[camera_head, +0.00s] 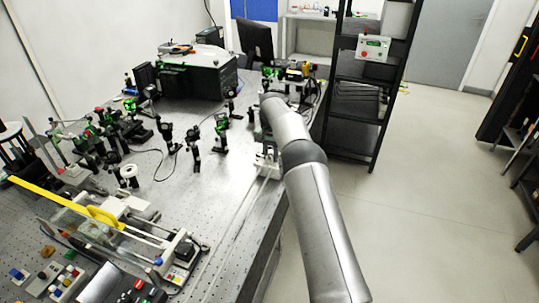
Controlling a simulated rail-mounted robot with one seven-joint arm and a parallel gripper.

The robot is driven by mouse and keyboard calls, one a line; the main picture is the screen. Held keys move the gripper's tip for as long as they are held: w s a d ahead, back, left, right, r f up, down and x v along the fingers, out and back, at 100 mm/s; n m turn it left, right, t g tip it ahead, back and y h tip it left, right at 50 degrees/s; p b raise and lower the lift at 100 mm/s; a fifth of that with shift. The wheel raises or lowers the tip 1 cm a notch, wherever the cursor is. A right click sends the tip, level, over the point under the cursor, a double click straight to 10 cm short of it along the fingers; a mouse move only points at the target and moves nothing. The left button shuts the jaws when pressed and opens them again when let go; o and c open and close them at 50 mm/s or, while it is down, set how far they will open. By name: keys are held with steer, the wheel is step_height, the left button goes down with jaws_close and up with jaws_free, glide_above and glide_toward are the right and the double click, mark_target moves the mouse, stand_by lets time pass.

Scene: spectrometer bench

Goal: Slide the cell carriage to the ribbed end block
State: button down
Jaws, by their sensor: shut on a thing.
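Two thin pale rails (236,222) run along the right part of the bench, from the lower middle up to my arm. My gripper (267,157) is at their far end, small and partly covered by my own arm. It is shut at a small pale block there, which appears to be the cell carriage (266,171). The exact contact between the fingers and the carriage is too small to see. I cannot make out the ribbed end block; the far end of the rails is partly hidden by my arm.
The perforated bench (175,205) carries several optics posts (195,145) left of the rails. A dark instrument box (200,75) and a monitor (256,42) stand at the back. A yellow-armed device (105,217) is at the front left. A black shelf rack (350,125) stands beyond the right edge.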

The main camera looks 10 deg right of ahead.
steer(key=c, duration=1.2)
jaws_free()
steer(key=shift+r, duration=0.1)
step_height(320, 180, up, 12)
